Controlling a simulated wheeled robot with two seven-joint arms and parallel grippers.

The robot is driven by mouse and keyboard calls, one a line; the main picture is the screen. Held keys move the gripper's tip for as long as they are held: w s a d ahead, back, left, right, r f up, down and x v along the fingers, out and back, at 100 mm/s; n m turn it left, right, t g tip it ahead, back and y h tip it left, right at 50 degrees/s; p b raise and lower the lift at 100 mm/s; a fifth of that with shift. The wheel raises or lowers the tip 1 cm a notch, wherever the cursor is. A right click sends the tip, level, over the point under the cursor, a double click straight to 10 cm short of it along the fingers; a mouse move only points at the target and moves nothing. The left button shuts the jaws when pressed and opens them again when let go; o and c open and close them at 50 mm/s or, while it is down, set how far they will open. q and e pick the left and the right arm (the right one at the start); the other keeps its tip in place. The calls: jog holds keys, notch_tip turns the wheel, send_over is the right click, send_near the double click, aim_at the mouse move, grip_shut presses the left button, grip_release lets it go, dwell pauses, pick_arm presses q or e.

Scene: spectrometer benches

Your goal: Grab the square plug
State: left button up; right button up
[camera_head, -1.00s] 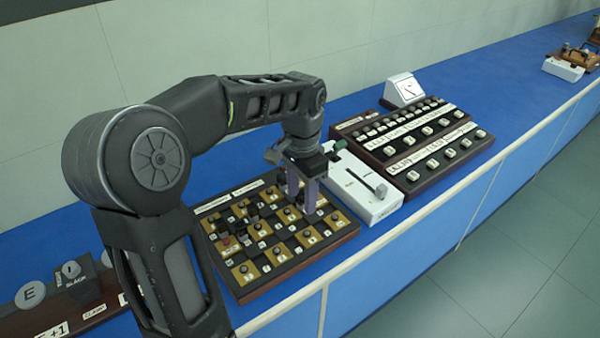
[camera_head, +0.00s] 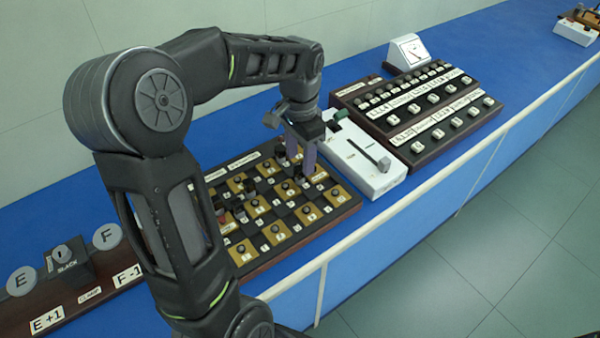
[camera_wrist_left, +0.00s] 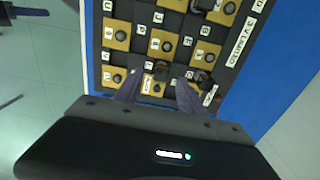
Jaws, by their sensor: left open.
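The plug board (camera_head: 318,222) is a dark panel with brass squares, knobs and white labels, lying on the blue bench. I cannot tell which plug is the square one. My right gripper is not in view.
A white box with a slider (camera_head: 370,170) stands right of the board, close to the gripper. Beyond it is a dark key panel (camera_head: 425,145) and a small meter (camera_head: 408,52). A labelled rack (camera_head: 85,300) is at the left.

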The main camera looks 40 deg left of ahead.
aim_at(300, 167)
pick_arm(q)
jog(key=shift+f, duration=0.1)
notch_tip(300, 167, down, 5)
jog(key=shift+w+a+p, duration=0.1)
jog(key=shift+p, duration=0.55)
jog(key=shift+c, duration=0.6)
grip_shut()
